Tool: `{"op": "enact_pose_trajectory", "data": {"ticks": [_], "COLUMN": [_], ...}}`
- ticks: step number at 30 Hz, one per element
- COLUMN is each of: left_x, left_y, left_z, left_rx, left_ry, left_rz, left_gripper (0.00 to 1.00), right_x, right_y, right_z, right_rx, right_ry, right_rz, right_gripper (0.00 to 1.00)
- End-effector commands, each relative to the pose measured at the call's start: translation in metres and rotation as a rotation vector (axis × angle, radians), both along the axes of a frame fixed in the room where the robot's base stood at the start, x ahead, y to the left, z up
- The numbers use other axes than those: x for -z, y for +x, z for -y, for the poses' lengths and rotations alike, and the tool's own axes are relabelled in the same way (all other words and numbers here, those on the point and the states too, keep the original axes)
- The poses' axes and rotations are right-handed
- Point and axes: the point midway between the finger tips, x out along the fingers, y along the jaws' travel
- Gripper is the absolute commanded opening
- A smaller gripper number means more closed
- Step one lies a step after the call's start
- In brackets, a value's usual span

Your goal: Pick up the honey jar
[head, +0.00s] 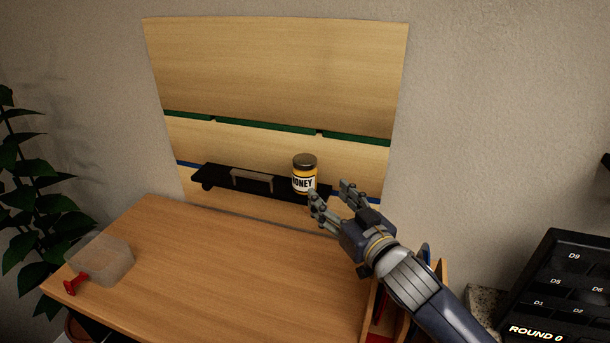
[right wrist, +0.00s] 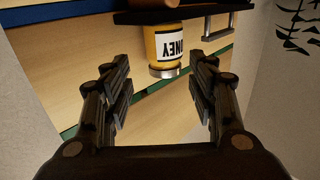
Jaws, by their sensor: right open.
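The honey jar (head: 304,177) stands upright on a narrow black shelf (head: 222,171) against the wooden back panel. It is yellow with a dark lid and a white label reading HONEY. My right gripper (head: 332,195) is open and empty, just in front and to the right of the jar. In the right wrist view the jar (right wrist: 164,48) appears upside down, ahead of the gap between my open fingers (right wrist: 160,92), and apart from them. The jar's lower right side is close to a fingertip in the head view. My left gripper is not in view.
A grey metal handle-like piece (head: 251,181) is on the shelf left of the jar. A wooden table (head: 220,270) lies below, mostly clear, with a translucent box (head: 100,258) and a red object (head: 76,284) at its left. A dark panel (head: 565,290) stands at right.

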Motion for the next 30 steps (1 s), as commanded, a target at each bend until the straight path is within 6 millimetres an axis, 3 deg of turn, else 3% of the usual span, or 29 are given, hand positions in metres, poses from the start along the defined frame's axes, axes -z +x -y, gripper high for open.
{"op": "enact_pose_trajectory", "data": {"ticks": [9, 12, 23, 30], "left_x": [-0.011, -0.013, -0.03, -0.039], "left_y": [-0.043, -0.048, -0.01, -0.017], "left_z": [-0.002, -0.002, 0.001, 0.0], "left_rx": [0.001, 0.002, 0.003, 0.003], "left_ry": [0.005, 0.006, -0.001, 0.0], "left_rz": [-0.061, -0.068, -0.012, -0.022], "left_gripper": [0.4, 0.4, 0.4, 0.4], "right_x": [-0.004, -0.003, -0.006, -0.003], "right_y": [0.037, 0.044, 0.066, 0.088], "right_z": [-0.019, -0.023, -0.035, -0.047], "right_rx": [-0.002, -0.002, -0.001, -0.001], "right_ry": [0.002, 0.002, 0.0, 0.0], "right_rz": [0.004, 0.004, 0.003, 0.003], "right_gripper": [0.53, 0.53, 0.53, 0.53]}}
